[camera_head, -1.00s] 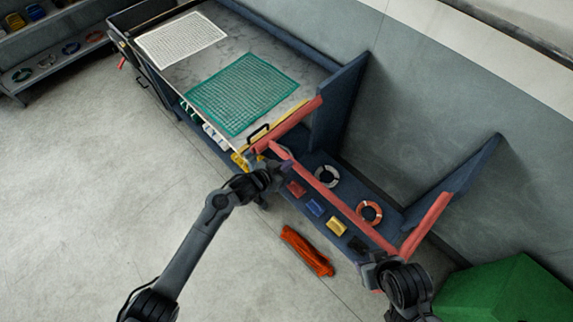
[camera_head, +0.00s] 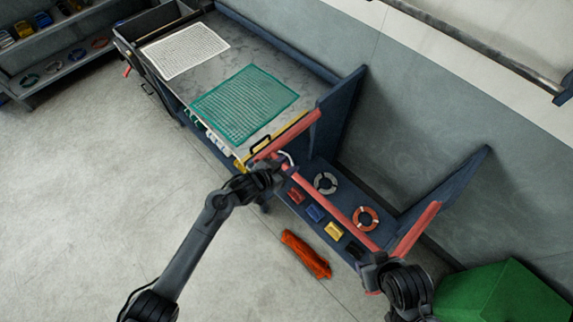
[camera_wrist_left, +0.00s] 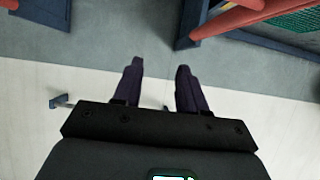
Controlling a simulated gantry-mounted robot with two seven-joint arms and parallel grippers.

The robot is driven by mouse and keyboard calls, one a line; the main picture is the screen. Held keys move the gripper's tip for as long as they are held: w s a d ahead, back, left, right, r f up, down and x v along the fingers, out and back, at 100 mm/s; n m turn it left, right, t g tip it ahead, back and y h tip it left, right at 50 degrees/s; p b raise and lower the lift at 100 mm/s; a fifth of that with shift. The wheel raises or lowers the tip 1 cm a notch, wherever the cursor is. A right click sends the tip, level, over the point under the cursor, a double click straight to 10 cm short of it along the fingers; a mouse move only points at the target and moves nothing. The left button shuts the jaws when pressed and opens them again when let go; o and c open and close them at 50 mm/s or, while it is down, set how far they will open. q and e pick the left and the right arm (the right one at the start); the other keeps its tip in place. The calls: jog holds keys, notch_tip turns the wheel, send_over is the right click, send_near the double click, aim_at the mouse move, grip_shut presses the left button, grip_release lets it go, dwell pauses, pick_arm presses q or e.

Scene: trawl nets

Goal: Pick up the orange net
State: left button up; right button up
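The orange net (camera_head: 306,254) lies as a narrow folded bundle on the grey floor, in front of the blue bench with the red rail. My left gripper (camera_head: 284,162) is up near the left end of the red rail, above and apart from the net. In the left wrist view its two dark fingers (camera_wrist_left: 159,75) stand apart with nothing between them, and the net is not in that view. My right arm's end shows at the lower right of the head view, to the right of the net; its fingers cannot be made out.
A red rail (camera_head: 332,210) runs along the bench, with white and orange rings (camera_head: 366,219) and small coloured blocks behind and below it. A worktable with a green net (camera_head: 243,104) stands at the back left. A green box (camera_head: 500,295) is at lower right. Floor at left is clear.

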pick_arm(q)
jog(key=o, duration=0.8)
jog(key=shift+c, duration=0.2)
